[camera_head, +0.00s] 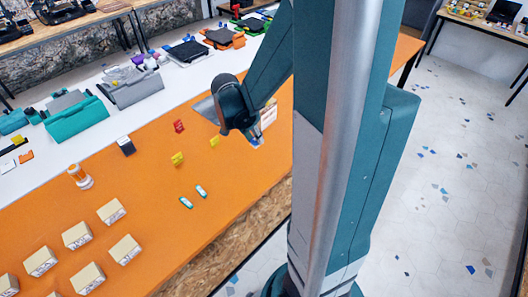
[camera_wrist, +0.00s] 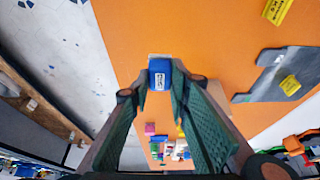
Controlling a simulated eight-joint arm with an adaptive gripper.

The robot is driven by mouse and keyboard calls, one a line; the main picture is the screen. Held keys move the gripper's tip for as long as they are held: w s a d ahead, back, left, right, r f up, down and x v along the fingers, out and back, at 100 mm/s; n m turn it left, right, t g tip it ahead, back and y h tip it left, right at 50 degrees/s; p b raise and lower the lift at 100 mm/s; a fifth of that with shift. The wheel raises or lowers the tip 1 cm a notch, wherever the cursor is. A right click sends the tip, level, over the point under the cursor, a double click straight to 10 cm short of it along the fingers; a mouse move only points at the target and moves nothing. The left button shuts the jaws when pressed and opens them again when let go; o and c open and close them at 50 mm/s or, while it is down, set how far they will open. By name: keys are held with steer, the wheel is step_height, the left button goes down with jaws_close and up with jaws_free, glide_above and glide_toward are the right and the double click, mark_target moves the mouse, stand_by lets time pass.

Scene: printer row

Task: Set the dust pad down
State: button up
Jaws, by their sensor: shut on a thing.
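My gripper (camera_wrist: 159,90) is shut on the dust pad (camera_wrist: 160,74), a small blue block with a pale edge and a white label. The pad sits between the green fingertips, with the orange mat behind it in the wrist view. In the head view my gripper (camera_head: 255,138) is low over the right part of the mat (camera_head: 240,205), near its front edge. Only a small blue and white bit of the pad shows there. I cannot tell whether the pad touches the mat.
Yellow pieces (camera_head: 177,159), a red piece (camera_head: 179,126) and two small teal-and-white items (camera_head: 186,202) lie left of my gripper. Several beige boxes (camera_head: 77,235) stand farther left. A grey plate (camera_wrist: 270,75) lies close by. Teal (camera_head: 75,118) and grey printers line the back.

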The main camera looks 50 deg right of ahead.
steer(key=shift+w+d, duration=0.15)
steer(key=shift+d, duration=2.55)
steer(key=shift+f+b, duration=0.45)
steer(key=shift+f, duration=2.5)
steer(key=shift+f+b, duration=0.5)
steer(key=shift+f, duration=1.55)
steer(key=shift+f, duration=0.2)
steer(key=o, duration=0.8)
steer(key=shift+c, duration=0.2)
steer(key=shift+r, duration=0.25)
